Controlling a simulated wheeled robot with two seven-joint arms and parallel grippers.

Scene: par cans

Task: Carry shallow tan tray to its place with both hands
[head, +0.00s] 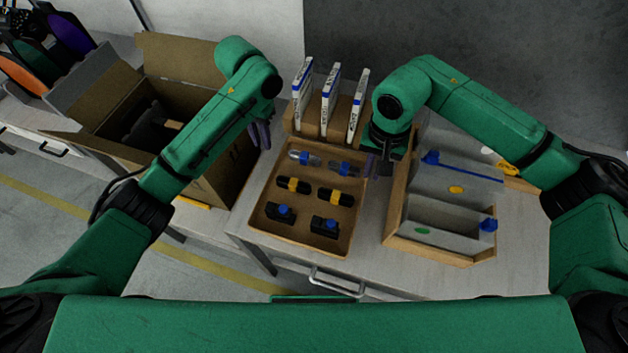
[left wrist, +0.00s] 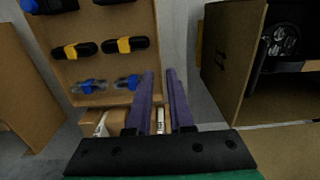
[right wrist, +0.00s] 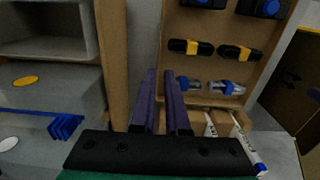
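The shallow tan tray (head: 259,221) lies on the light table, holding several small parts in pairs: clear ones with blue bands, black ones with yellow bands and black blocks with blue knobs. My left gripper (head: 262,133) is at the tray's far left side; its fingers (left wrist: 160,73) show a narrow gap over the line of the side wall (left wrist: 156,45). My right gripper (head: 372,166) is at the far right side, its fingers (right wrist: 160,72) also slightly apart over that wall (right wrist: 164,45). Neither gripper visibly clamps the tray; contact is hard to see.
A tan rack (head: 313,120) with three white-and-blue upright binders stands directly behind the tray. A tan-sided grey divided bin (head: 440,253) stands close on the right. A large open cardboard box (head: 228,175) is on the left. A drawer handle (head: 336,283) is below the table's front edge.

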